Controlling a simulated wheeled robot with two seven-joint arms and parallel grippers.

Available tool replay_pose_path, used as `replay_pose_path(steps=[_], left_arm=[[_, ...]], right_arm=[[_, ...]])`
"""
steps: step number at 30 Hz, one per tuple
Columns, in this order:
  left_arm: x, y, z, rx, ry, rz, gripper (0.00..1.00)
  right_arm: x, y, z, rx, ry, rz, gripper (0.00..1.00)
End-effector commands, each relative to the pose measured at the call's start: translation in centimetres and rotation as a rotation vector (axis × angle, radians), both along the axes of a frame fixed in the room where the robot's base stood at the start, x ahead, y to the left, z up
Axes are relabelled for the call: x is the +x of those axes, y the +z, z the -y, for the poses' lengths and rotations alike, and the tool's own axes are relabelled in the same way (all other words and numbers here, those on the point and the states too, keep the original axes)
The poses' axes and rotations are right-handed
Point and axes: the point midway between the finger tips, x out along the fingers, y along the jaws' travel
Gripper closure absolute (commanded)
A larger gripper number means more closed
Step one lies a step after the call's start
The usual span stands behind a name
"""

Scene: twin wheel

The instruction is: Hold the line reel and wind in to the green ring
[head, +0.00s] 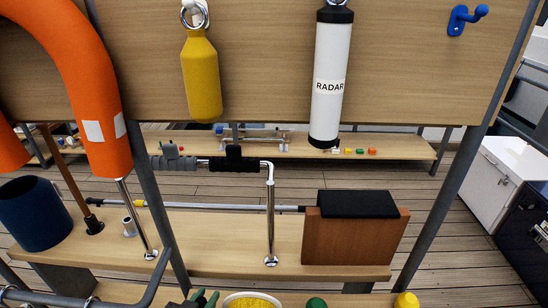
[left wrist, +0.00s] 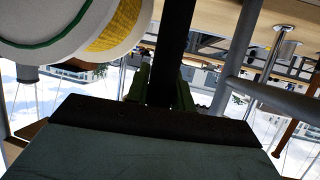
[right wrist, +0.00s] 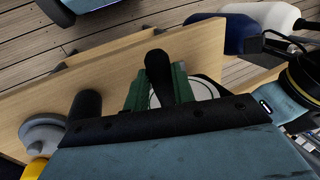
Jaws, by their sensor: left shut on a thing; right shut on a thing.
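The line reel shows at the bottom edge of the head view as yellow line (head: 251,301). In the left wrist view, its white drum (left wrist: 45,12) carries a green ring (left wrist: 62,42), beside wound yellow line (left wrist: 118,27). My left gripper (head: 203,299), with green fingers, is shut on the reel's black handle (left wrist: 172,45). In the right wrist view, my right gripper (right wrist: 158,88) is shut on a black crank knob (right wrist: 158,68), with a white disc (right wrist: 205,88) behind it. Most of the reel is cut off or hidden.
A wooden bench (head: 215,250) lies ahead, with a brown box (head: 352,240) and a blue cup (head: 38,213). A yellow bottle (head: 202,80), a white RADAR tube (head: 329,75) and an orange ring (head: 75,65) hang above. A yellow object (head: 406,300) is at lower right.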

Motion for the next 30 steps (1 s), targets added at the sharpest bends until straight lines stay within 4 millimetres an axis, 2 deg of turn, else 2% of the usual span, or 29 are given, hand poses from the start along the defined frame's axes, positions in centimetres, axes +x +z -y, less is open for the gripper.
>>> replay_pose_path(steps=[1,2,8,16,20,23,30], left_arm=[[-0.1,-0.2,-0.3,0.004,0.003,-0.005,1.00],[-0.1,-0.2,-0.3,0.004,0.003,-0.004,1.00],[0.0,-0.2,-0.3,0.004,0.003,-0.003,1.00],[0.0,-0.1,-0.3,0.005,0.003,-0.002,1.00],[0.0,-0.1,-0.3,0.005,0.003,-0.002,1.00],[0.0,-0.1,-0.3,0.005,0.003,-0.001,1.00],[0.0,-0.1,-0.3,0.004,0.003,0.000,1.00]], right_arm=[[-0.1,-0.9,0.8,-0.009,-0.006,-0.004,1.00],[-0.1,-1.1,0.8,-0.008,-0.005,-0.003,0.74],[0.0,-0.9,0.6,-0.006,-0.004,-0.003,0.49],[0.0,-0.9,0.6,-0.005,-0.004,-0.003,0.49],[0.0,0.0,0.9,-0.004,-0.005,-0.001,0.49],[0.0,1.5,1.5,-0.003,-0.005,0.002,0.49],[-0.1,6.4,3.3,-0.003,-0.005,0.002,0.49]])
